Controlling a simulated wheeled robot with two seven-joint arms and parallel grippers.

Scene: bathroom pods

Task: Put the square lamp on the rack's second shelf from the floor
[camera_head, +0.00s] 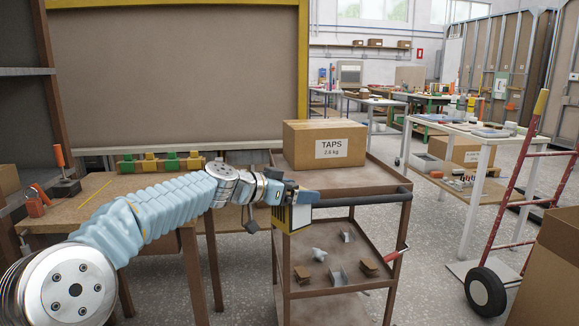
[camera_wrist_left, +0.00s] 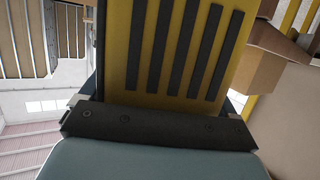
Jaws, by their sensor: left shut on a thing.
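My left gripper (camera_head: 287,196) is shut on the square lamp (camera_head: 299,215), a yellow and black block with a pale face. It holds the lamp beside the near left part of the brown trolley, level with its handle. In the left wrist view the yellow lamp body (camera_wrist_left: 150,50) with dark ribs fills the middle, in front of the gripper; the fingertips are hidden. A rack (camera_head: 27,72) with grey shelves and a brown upright stands at the left edge, only partly in view; its lower shelves are cut off or hidden. My right gripper is not in view.
The brown trolley (camera_head: 345,184) carries a TAPS carton (camera_head: 324,144) on top and several metal brackets below. A wooden workbench (camera_head: 95,195) with tools stands left, partly behind my arm. A red hand truck (camera_head: 510,190) and a carton (camera_head: 550,265) stand right.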

